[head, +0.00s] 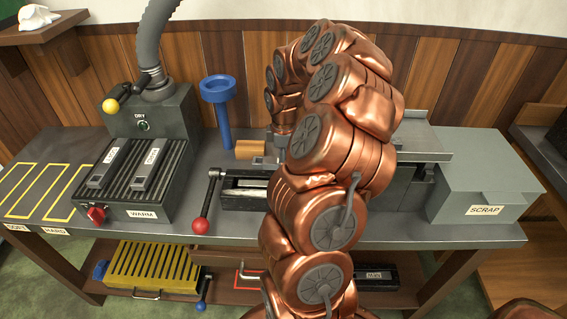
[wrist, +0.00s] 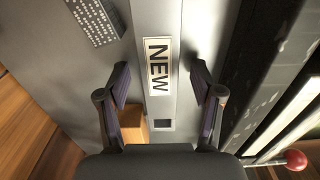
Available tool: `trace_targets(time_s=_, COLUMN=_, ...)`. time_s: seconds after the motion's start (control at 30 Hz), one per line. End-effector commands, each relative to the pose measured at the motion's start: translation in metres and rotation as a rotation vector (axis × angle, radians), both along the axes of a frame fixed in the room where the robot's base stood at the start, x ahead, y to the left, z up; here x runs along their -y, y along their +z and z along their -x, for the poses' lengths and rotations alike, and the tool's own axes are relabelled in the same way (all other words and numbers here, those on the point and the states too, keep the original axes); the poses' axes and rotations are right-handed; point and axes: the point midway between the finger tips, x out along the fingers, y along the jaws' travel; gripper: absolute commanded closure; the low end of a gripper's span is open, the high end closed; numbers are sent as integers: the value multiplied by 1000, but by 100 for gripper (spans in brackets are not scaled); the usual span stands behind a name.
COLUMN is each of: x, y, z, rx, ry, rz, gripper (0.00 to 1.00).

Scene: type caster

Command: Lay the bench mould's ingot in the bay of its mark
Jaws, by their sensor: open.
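In the wrist view my gripper (wrist: 160,70) is open and empty, its two fingers on either side of a "NEW" label on a grey surface. Yellow-outlined bays (head: 43,190) are at the bench's left end, with "HARD" and another, unclear label at the front.
A "WARM" rack (head: 150,195) holds two labelled dark bars (head: 150,171). A blue funnel stand (head: 221,110) and red-knobbed lever (head: 201,226) stand nearby. A grey "SCRAP" box (head: 480,185) is at the right. A yellow slatted tray (head: 152,268) sits on the lower shelf.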

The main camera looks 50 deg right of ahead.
Motion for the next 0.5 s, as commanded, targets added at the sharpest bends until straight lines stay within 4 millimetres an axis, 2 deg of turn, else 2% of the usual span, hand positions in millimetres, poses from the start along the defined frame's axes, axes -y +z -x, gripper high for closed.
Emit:
trace_targets(time_s=0.07, x=0, y=0, z=0, rx=1, ry=0, rz=1, gripper=34)
trace_targets(time_s=0.5, x=0, y=0, z=0, rx=1, ry=0, rz=1, gripper=79)
